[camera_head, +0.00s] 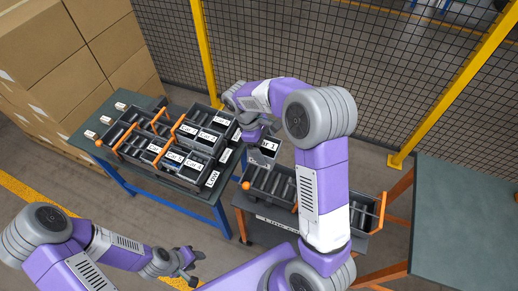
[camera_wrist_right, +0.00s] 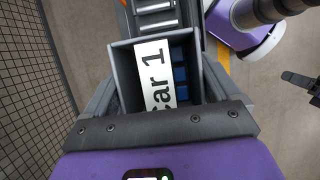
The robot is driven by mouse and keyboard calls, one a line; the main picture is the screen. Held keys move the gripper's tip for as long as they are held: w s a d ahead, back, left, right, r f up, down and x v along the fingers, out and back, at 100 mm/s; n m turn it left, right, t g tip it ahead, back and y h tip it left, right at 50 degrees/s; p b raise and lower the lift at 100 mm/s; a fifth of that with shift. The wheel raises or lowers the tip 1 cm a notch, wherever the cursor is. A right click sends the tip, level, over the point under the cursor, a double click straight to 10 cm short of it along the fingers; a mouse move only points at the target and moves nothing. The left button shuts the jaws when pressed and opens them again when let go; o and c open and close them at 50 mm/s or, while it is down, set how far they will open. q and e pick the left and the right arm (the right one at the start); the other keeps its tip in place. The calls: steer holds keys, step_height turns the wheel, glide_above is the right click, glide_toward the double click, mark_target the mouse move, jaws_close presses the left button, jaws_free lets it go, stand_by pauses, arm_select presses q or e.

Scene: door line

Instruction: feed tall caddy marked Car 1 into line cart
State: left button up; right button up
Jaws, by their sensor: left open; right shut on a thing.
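The grey caddy marked Car 1 (camera_head: 263,156) is at the table-side end of the line cart (camera_head: 262,206). My right gripper (camera_head: 264,141) is shut on it. In the right wrist view the caddy (camera_wrist_right: 121,70) shows its white label and blue contents between the fingers. The cart's rollers (camera_wrist_right: 155,16) show just beyond it; whether the caddy touches them I cannot tell. The cart has an orange handle (camera_head: 381,211) at its right end, and my arm hides its middle. My left gripper (camera_head: 187,267) is open and empty at the lower left, away from the cart.
A green table (camera_head: 88,150) holds roller racks with several labelled grey caddies (camera_head: 190,165). Cardboard boxes (camera_head: 70,50) are stacked behind it at left. A mesh fence with yellow posts (camera_head: 205,55) runs along the back. Another green table (camera_head: 465,225) stands at right.

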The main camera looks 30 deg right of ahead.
mark_target(264, 151)
steer(key=f, duration=0.1)
steer(key=f+b, duration=0.1)
steer(key=shift+w+f, duration=0.35)
steer(key=shift+w+f+b, duration=0.2)
steer(key=shift+b, duration=0.15)
steer(key=shift+s, duration=0.25)
steer(key=shift+f+b, duration=0.35)
steer(key=shift+b, duration=0.1)
step_height(264, 151, down, 10)
steer(key=b, duration=0.8)
steer(key=shift+r+b, duration=0.2)
steer(key=shift+b, duration=0.15)
arm_select(q)
step_height(264, 151, down, 13)
steer(key=shift+w+f+b, duration=0.15)
steer(key=shift+w+b, duration=0.2)
steer(key=shift+b, duration=0.1)
arm_select(e)
steer(key=shift+w+f, duration=0.1)
steer(key=shift+f, duration=0.9)
arm_select(q)
steer(key=shift+r, duration=0.2)
arm_select(e)
steer(key=shift+f, duration=0.1)
